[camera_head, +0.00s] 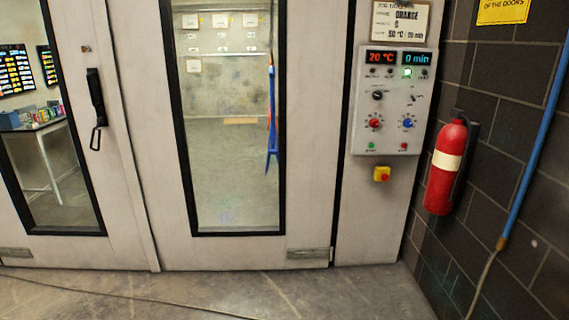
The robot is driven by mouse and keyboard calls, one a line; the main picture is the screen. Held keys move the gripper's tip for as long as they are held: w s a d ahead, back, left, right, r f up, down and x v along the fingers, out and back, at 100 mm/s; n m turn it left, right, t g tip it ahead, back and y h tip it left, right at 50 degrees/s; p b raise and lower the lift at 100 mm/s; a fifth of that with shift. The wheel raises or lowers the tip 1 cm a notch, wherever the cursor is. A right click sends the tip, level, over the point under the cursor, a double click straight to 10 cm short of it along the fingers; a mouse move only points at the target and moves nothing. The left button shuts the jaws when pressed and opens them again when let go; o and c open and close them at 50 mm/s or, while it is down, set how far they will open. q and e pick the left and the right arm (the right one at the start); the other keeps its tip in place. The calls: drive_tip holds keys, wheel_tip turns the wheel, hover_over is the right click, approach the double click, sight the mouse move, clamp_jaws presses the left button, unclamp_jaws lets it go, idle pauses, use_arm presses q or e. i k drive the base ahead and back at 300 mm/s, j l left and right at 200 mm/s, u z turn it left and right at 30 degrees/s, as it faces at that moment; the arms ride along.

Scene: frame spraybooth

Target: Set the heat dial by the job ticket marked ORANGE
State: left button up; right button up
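The control panel (390,100) is a pale box on the booth wall, right of the doors. Its red display (382,58) reads 20 °C and its blue display (417,59) reads 0 min. A red knob (374,123) sits at lower left of the panel and a blue knob (408,123) at lower right; their scale marks are too small to read. A black selector (377,95) is above the red knob. The job ticket (400,21) above the panel shows ORANGE and what looks like 50 °C and 10 min, the digits blurred. Neither gripper is in view.
A red fire extinguisher (445,166) hangs on the dark block wall right of the panel. A yellow-and-red emergency button (382,174) is below the panel. The glazed booth doors (306,120) look shut. A thin cable (120,292) crosses the otherwise clear floor (290,295).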

sight(375, 123)
drive_tip(key=i+z, duration=0.15)
drive_tip(key=i, duration=0.55)
drive_tip(key=i+j+z, duration=0.1)
drive_tip(key=i, duration=0.6)
drive_tip(key=i+j+z, duration=0.15)
drive_tip(key=i, duration=0.55)
